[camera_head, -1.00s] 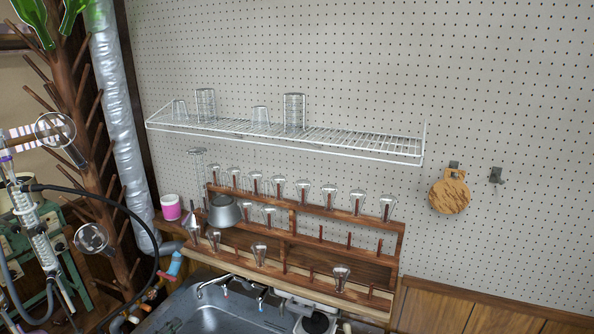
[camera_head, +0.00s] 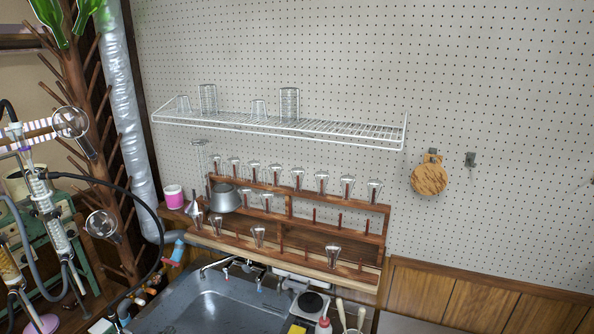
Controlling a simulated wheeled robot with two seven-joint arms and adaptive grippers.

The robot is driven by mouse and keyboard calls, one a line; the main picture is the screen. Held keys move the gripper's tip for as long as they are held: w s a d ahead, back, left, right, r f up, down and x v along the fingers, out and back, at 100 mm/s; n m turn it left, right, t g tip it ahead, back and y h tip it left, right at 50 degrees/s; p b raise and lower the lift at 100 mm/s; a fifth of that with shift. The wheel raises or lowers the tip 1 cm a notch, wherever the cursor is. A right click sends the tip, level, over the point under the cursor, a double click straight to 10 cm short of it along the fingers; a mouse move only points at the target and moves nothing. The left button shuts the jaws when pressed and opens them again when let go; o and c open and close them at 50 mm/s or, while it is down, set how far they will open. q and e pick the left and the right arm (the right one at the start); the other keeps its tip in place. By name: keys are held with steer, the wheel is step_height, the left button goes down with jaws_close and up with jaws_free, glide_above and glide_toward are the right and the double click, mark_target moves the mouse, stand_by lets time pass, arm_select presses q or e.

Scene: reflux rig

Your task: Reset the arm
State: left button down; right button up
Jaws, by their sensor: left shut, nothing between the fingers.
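I cannot make out either of my arms or grippers in the head view. The reflux glassware stands at the left edge, with a clear condenser (camera_head: 47,208) held upright and tilted in the picture. A round clear flask (camera_head: 102,224) hangs on the wooden drying tree (camera_head: 88,120) beside it. Another round flask (camera_head: 71,122) shows higher up on the tree. A black hose (camera_head: 122,190) curves in front of the tree.
A white wire shelf (camera_head: 350,134) with several glasses is on the pegboard wall. Below it, a wooden rack (camera_head: 300,247) holds several inverted flasks and a grey pot (camera_head: 224,197). A metal sink (camera_head: 205,310) lies below. A round wooden board (camera_head: 429,178) hangs at right.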

arm_select(q)
steer(key=s+a+f+n+g+y, duration=0.3)
steer(key=s+f+n+g+y, duration=0.4)
steer(key=s+f+n, duration=0.85)
steer(key=s+d+f+n+g, duration=0.1)
steer(key=s+d+f+g, duration=0.15)
steer(key=s, duration=0.65)
steer(key=s+d+f+g+h, duration=0.1)
steer(key=s+d+f+g, duration=0.15)
steer(key=s, duration=0.65)
steer(key=s+d+f+n+g, duration=0.1)
steer(key=s+d+g, duration=0.15)
steer(key=s, duration=0.65)
step_height(320, 180, down, 28)
steer(key=s+d, duration=0.2)
steer(key=s, duration=0.1)
steer(key=s+f+m+g, duration=0.1)
steer(key=s+f+g, duration=0.1)
steer(key=s+f, duration=1.6)
steer(key=shift+s+a+f+h, duration=0.2)
steer(key=shift+s+h, duration=0.1)
steer(key=shift+s, duration=0.8)
